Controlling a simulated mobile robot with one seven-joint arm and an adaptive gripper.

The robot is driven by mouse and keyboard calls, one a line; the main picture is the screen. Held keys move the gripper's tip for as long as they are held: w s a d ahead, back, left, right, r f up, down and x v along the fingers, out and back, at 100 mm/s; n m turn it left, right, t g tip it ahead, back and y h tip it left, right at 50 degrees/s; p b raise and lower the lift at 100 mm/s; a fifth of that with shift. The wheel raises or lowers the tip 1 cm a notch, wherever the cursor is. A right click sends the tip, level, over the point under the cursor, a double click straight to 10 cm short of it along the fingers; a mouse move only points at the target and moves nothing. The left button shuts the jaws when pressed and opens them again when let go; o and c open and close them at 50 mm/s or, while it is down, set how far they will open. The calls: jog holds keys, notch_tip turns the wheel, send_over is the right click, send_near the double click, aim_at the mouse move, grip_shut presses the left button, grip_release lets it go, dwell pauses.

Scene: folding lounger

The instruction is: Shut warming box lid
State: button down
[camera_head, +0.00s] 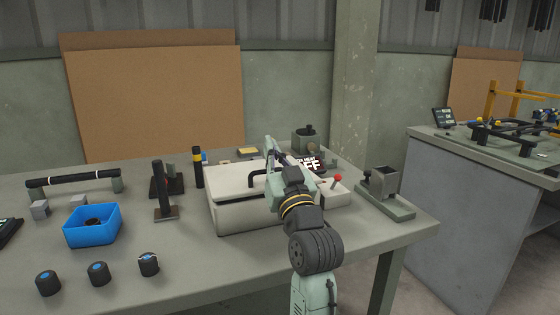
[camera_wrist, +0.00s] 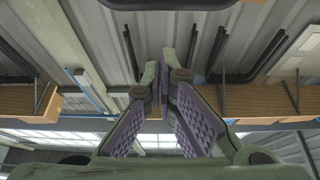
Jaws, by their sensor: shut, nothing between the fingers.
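The warming box (camera_head: 252,220) is a pale box in the middle of the bench. Its pale lid (camera_head: 228,183) has a black bar handle (camera_head: 258,174) and looks down on the box or nearly so; my arm hides the right part, so I cannot tell whether it is fully shut. My gripper (camera_head: 270,143) is above the rear right of the box, pointing up. In the wrist view my gripper (camera_wrist: 163,72) has its fingertips together and empty, against the ceiling. Whether any part of my arm touches the lid is unclear.
Beside the box are a red-knobbed lever (camera_head: 337,180), a partly hidden display (camera_head: 316,163) and a metal fixture (camera_head: 384,190) at right. A blue bin (camera_head: 92,228), several dark round parts (camera_head: 98,273) and a black stand (camera_head: 164,192) are left.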

jog(key=shift+w+a+f, duration=0.1)
jog(key=shift+w+f, duration=0.1)
jog(key=shift+f, duration=1)
jog(key=shift+s+f, duration=0.2)
jog(key=shift+f, duration=0.3)
jog(key=shift+f, duration=0.1)
